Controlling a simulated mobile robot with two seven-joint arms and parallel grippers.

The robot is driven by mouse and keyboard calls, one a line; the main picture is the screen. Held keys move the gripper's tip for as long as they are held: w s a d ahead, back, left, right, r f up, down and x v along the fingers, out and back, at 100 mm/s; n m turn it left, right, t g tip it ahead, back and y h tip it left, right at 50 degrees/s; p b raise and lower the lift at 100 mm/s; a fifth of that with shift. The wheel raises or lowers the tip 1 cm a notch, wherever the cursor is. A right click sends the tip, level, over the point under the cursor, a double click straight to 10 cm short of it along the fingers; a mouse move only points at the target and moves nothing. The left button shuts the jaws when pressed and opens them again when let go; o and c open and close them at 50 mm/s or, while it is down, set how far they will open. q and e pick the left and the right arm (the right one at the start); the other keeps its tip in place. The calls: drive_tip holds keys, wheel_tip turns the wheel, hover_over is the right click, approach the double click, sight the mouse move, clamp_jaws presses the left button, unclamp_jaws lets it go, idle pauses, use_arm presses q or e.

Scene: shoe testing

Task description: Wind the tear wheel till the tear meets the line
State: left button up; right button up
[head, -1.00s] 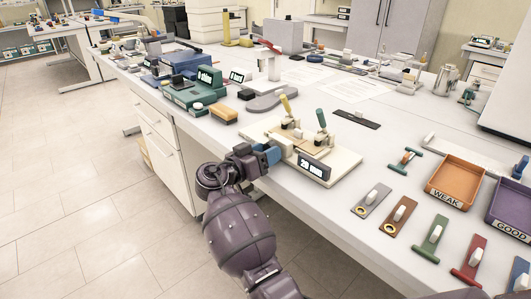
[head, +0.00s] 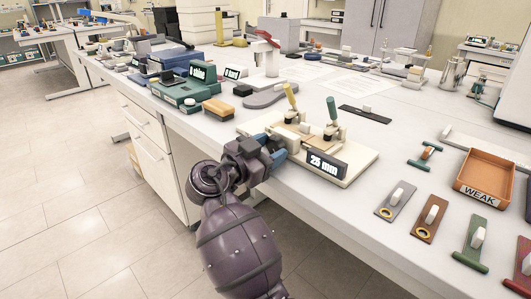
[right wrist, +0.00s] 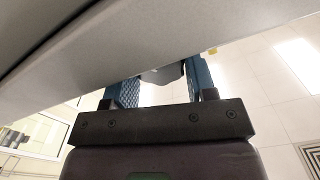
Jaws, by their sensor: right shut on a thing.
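The tear tester (head: 350,165) is a cream base near the table's front edge. It carries a yellow-handled clamp (head: 291,98) and a green-handled clamp (head: 332,110), with a tan strip around them. Its front display (head: 325,166) reads 25 mm. My right gripper (head: 277,147) is at the left front of the tester, its blue fingers against that side. In the right wrist view the fingers (right wrist: 158,88) are shut on a grey rounded part (right wrist: 163,76), seemingly the tear wheel, mostly hidden under the base. The tear and the line are too small to tell. My left gripper is not in view.
To the right lie several tagged sample strips (head: 427,217) and an orange WEAK tray (head: 487,172). Left of the tester are a yellow-black block (head: 218,109), a grey sole (head: 271,96) and a green device (head: 188,90). The table's front edge runs just beside my right arm.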

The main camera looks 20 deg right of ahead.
drive_tip(key=shift+m, duration=0.3)
drive_tip(key=shift+r, duration=0.1)
drive_tip(key=o, duration=0.9)
